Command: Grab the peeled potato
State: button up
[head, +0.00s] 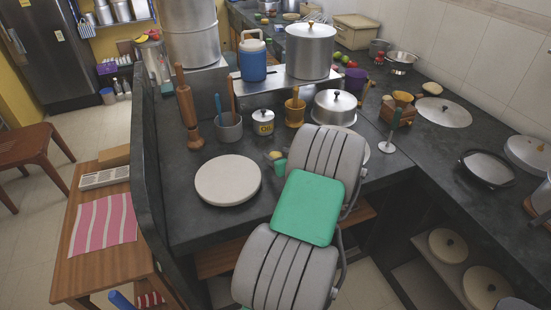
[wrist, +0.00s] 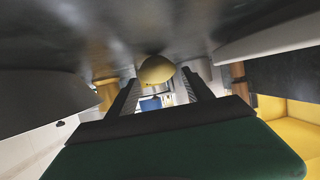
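The peeled potato (wrist: 156,70) is a smooth, pale yellow lump. In the wrist view it lies between the tips of two dark fingers, against the dark counter that fills the top of that picture. My gripper (wrist: 162,78) looks open, with one finger on each side of the potato; I cannot tell whether either touches it. In the head view the potato (head: 274,155) shows as a small yellowish spot on the counter, beside the green end of my arm. My grey and green arm links hide most of my gripper there.
A round pale board (head: 228,180) lies left of my arm. A grey mortar (head: 228,128), an oil pot (head: 263,122), a wooden mortar (head: 295,110) and a lidded steel pot (head: 334,107) stand behind. A blue jug (head: 252,60) and steel canister (head: 310,50) stand on the raised shelf.

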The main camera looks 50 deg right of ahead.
grip_shut()
dwell(0.4)
jog(key=shift+r, duration=0.2)
